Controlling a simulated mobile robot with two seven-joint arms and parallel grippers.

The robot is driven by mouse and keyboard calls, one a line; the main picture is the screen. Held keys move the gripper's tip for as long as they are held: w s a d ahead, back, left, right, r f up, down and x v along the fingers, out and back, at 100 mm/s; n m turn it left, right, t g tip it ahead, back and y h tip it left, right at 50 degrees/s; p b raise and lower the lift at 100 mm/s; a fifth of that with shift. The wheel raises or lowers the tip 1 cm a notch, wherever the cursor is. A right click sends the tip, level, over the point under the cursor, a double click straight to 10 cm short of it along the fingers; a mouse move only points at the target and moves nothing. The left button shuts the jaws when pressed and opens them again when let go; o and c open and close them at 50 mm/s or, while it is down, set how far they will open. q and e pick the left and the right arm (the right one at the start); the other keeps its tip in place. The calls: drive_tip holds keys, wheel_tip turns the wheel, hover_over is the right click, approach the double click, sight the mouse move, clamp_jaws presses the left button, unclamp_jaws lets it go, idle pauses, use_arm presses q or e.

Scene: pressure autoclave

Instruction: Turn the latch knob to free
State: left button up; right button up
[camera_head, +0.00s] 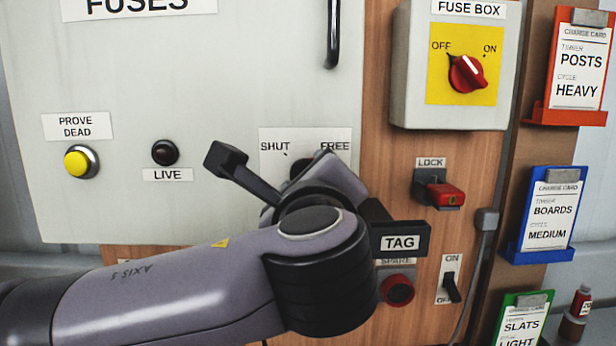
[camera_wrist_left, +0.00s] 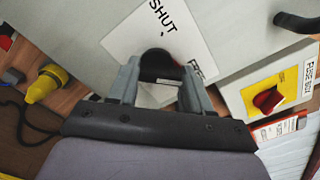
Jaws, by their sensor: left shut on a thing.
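The latch knob (camera_wrist_left: 156,64) is dark and round, on a white plate (camera_wrist_left: 118,42) on the fuse cabinet door. The plate also shows in the head view (camera_head: 270,138), with SHUT at left and FREE at right. My left gripper (camera_wrist_left: 160,76) has its two grey fingers on either side of the knob and is shut on it. In the head view my wrist hides most of the knob, of which only a dark bit (camera_head: 300,168) shows. I cannot tell which mark the knob points to. My right gripper is in neither view.
The fuse box (camera_head: 450,113) with its red switch (camera_head: 467,73) stands to the right. Below it are a red lock (camera_head: 444,195), a black TAG holder (camera_head: 400,242) close to my wrist, and a SPARE button (camera_head: 397,290). A door handle (camera_head: 333,35) juts out above.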

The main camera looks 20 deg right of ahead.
use_arm(q)
drive_tip(key=o, duration=1)
drive_tip(key=shift+o, duration=0.2)
drive_tip(key=b+v, duration=0.2)
drive_tip(key=v, duration=0.5)
